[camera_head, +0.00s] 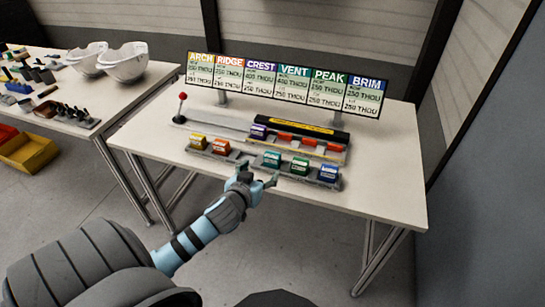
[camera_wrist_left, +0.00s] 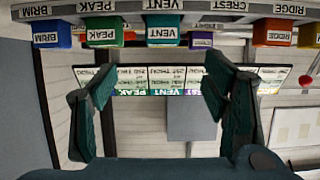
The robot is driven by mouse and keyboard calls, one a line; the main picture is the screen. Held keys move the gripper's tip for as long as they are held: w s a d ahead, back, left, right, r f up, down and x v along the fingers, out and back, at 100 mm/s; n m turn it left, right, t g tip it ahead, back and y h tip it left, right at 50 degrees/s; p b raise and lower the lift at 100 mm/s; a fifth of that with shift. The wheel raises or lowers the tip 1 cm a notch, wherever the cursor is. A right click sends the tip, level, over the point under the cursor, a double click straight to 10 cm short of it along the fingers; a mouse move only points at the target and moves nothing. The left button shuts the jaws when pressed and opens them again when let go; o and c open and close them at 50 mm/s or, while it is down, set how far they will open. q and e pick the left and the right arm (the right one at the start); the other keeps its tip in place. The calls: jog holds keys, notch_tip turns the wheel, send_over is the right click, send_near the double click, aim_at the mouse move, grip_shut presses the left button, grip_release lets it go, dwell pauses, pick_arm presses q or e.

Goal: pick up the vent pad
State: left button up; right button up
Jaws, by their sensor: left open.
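The vent pad (camera_head: 271,160) is a teal block in the front row of pads on the white table. In the left wrist view, which is upside down, it is the teal block labelled VENT (camera_wrist_left: 163,30) near the top, lined up sideways between my fingers. My left gripper (camera_head: 258,174) is open and empty, just in front of the vent pad at the table's front edge. Its two green fingers (camera_wrist_left: 160,85) are spread wide in the wrist view, apart from the pad. My right gripper is out of view.
Behind are a black-topped rack (camera_head: 300,130), a red-knobbed lever (camera_head: 183,97) and a label board (camera_head: 285,84). A side table holds white helmet shells (camera_head: 124,63).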

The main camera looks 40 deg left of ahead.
aim_at(272, 156)
pick_arm(q)
jog(key=b+x, duration=0.1)
jog(key=x, duration=0.5)
jog(key=b+x, duration=0.2)
jog(key=x, duration=0.5)
jog(key=shift+w+a, duration=0.1)
jog(key=shift+a, duration=0.2)
jog(key=shift+w+a, duration=0.1)
jog(key=shift+w, duration=0.2)
jog(key=c, duration=1.2)
jog(key=shift+c, duration=0.2)
jog(key=shift+r, duration=0.15)
